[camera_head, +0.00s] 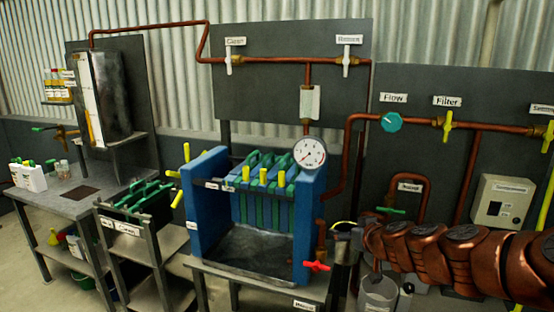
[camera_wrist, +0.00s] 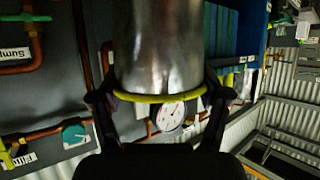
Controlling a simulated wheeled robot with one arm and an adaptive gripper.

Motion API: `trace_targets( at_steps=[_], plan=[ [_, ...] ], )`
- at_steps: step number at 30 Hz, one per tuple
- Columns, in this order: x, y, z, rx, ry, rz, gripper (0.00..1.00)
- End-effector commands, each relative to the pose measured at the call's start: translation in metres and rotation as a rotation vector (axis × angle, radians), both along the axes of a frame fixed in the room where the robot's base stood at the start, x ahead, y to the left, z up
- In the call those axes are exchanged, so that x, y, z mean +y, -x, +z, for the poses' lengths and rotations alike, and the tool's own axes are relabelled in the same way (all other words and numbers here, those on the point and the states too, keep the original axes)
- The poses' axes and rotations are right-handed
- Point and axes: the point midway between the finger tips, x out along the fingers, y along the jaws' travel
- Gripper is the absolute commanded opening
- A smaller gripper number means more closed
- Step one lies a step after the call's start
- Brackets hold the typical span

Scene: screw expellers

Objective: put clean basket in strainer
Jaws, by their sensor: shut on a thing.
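My gripper (camera_wrist: 160,95) is shut on a shiny metal cylinder with a yellow ring at its rim, which looks like the basket (camera_wrist: 160,45). One finger shows on each side of the ring in the wrist view. In the head view my gripper (camera_head: 346,238) is a small dark shape right of the blue press, with a yellow arc of the ring (camera_head: 343,224) at its top. The basket's far end runs out of the wrist view, so what lies beyond it is hidden. I cannot tell which vessel is the strainer.
A blue filter press (camera_head: 207,210) with green plates stands left of my gripper. A round gauge (camera_head: 310,152) sits above its right end, a red valve (camera_head: 316,266) below. Copper pipes (camera_head: 350,150) run along the dark panels behind.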

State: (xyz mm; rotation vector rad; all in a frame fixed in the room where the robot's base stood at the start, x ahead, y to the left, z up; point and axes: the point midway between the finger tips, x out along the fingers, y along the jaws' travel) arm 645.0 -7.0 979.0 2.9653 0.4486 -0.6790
Motion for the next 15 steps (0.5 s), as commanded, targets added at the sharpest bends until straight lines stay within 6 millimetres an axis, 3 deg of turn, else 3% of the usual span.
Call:
trace_targets(
  at_steps=[1, 6, 15],
  plan=[
    [0.0, 0.0, 0.019, 0.0, 0.0, 0.0, 0.38],
    [0.0, 0.0, 0.049, 0.0, 0.0, 0.0, 0.38],
    [0.0, 0.0, 0.08, 0.0, 0.0, 0.0, 0.38]
  ],
)
